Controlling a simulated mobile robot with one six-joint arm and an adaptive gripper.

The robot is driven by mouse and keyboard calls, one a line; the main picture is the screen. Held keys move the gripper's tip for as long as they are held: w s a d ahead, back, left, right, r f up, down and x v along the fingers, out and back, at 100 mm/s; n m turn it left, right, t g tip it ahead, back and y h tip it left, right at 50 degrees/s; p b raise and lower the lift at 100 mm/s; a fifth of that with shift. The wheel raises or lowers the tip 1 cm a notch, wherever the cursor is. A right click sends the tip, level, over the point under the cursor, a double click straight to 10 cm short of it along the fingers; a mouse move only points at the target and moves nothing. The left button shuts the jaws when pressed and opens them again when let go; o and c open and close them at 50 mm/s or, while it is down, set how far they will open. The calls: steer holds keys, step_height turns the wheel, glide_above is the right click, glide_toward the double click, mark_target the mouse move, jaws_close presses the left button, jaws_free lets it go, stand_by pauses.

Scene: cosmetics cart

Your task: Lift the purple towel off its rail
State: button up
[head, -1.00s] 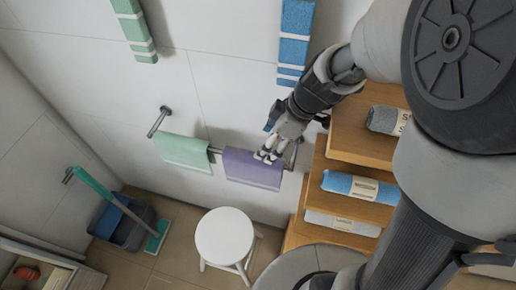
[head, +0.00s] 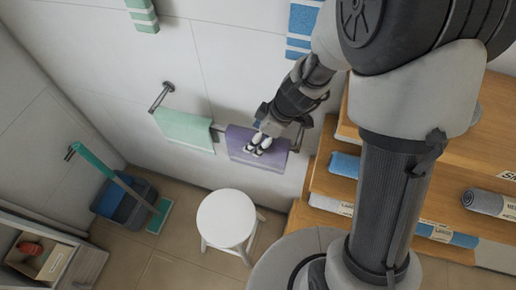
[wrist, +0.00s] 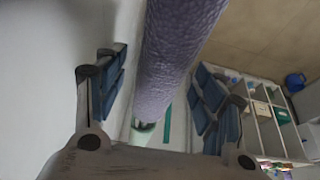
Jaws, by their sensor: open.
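The purple towel (head: 262,158) hangs folded over a wall rail (head: 220,128), to the right of a green towel (head: 184,130). My gripper (head: 258,146) is at the towel's upper part, in front of it in the head view. In the wrist view the towel (wrist: 172,60) runs down the middle between the two open, blue-padded fingers (wrist: 158,95). A gap shows on each side of the towel there, so the fingers do not appear to press on it. The part of the towel behind my gripper is hidden in the head view.
A white stool (head: 226,219) stands on the floor below the rail. Wooden shelves (head: 322,180) with rolled towels are close on the right. Blue (head: 300,22) and green (head: 143,14) towels hang higher up.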

steer(key=shift+b+x, duration=0.6)
steer(key=shift+x, duration=1.7)
steer(key=shift+f+b, duration=0.3)
steer(key=shift+b, duration=0.4)
steer(key=c, duration=1.2)
